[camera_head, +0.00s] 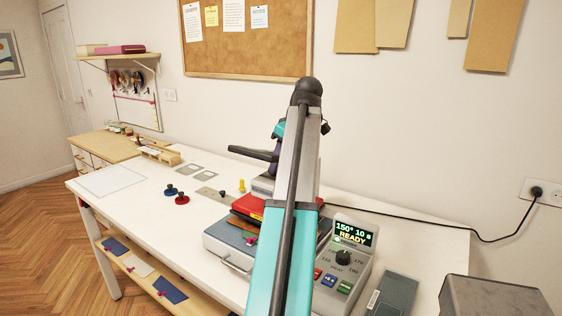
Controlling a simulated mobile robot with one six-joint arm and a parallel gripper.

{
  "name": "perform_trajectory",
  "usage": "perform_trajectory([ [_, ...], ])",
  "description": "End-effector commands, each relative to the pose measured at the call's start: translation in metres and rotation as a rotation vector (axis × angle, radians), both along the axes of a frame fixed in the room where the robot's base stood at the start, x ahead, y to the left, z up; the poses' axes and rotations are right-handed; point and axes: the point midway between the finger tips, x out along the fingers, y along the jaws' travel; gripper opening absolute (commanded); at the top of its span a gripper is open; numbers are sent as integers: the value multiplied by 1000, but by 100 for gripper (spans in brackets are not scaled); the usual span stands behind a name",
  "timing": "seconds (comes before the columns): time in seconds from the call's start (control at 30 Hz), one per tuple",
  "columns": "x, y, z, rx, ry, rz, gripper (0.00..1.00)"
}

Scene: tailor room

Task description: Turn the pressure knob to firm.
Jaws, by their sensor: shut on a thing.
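The heat press stands on the white table, partly behind my arm. It shows a grey base (228,244), a red upper part (262,204) and a black lever (252,153) sticking out to the left. The pressure knob cannot be made out; the press top is largely covered by my arm. My arm rises through the middle of the picture and bends down behind itself, with a turquoise piece showing beside the press top. My gripper's fingers are hidden behind the arm. The control box (358,270) has a black dial (343,258) and a display reading "150° 10 s READY".
Red and blue black-knobbed pieces (181,199) and a small yellow piece (242,186) stand left of the press. A white sheet (111,181) lies at the table's left. A grey box (494,297) is at the lower right. A black cable (440,217) runs to the wall socket.

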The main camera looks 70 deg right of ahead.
Motion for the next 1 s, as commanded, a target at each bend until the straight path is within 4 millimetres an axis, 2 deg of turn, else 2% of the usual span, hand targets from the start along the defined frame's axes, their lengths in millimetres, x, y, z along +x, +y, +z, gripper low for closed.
perform_trajectory([
  [0.27,1,3,3,-3,-1,-172,13],
  [1.0,4,4,3,-6,-3,-821,13],
])
